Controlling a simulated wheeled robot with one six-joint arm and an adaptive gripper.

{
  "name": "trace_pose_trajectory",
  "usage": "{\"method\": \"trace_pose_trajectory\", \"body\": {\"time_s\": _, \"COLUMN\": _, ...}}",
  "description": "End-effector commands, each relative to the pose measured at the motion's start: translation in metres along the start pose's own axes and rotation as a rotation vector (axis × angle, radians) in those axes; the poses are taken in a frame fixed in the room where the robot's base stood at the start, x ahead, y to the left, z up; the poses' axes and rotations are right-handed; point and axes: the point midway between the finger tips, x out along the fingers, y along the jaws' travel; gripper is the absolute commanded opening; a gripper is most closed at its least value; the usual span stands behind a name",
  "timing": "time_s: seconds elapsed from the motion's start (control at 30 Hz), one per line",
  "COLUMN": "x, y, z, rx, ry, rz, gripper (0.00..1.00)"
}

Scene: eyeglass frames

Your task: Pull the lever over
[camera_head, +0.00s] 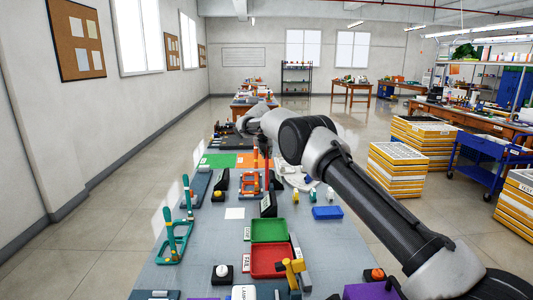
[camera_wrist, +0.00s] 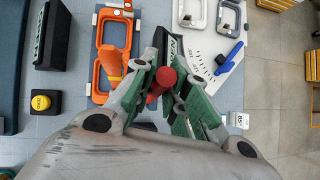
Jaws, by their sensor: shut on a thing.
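A red round-ended lever handle (camera_wrist: 168,76) stands between the fingers of my gripper (camera_wrist: 162,84) in the wrist view. The green-padded fingers are shut on it. Its lower part is hidden by the fingers. In the head view a thin red upright (camera_head: 267,172) rises beside a dark labelled block (camera_head: 268,204), just below my arm. The dark block also shows beyond the fingertips in the wrist view (camera_wrist: 161,43). In the head view the fingers cannot be made out.
An orange clamp frame (camera_wrist: 113,32) lies close on the left. A white marked plate with a blue handle (camera_wrist: 230,57) lies on the right. Green (camera_head: 268,230) and red (camera_head: 268,262) trays, teal clamps (camera_head: 175,238) and a blue bin (camera_head: 327,213) share the grey table (camera_head: 200,262).

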Motion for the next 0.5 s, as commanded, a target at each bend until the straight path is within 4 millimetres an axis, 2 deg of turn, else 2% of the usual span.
{"method": "trace_pose_trajectory", "body": {"time_s": 0.07, "x": -0.0001, "y": 0.0011, "z": -0.0007, "rx": 0.000, "ry": 0.000, "rz": 0.001, "gripper": 0.00}}
{"method": "trace_pose_trajectory", "body": {"time_s": 0.1, "x": 0.0000, "y": 0.0011, "z": -0.0007, "rx": 0.000, "ry": 0.000, "rz": 0.001, "gripper": 0.19}}
{"method": "trace_pose_trajectory", "body": {"time_s": 0.2, "x": 0.0000, "y": 0.0010, "z": -0.0007, "rx": 0.000, "ry": 0.000, "rz": 0.001, "gripper": 0.37}}
{"method": "trace_pose_trajectory", "body": {"time_s": 0.5, "x": -0.0005, "y": 0.0004, "z": -0.0003, "rx": 0.000, "ry": 0.000, "rz": 0.000, "gripper": 0.37}}
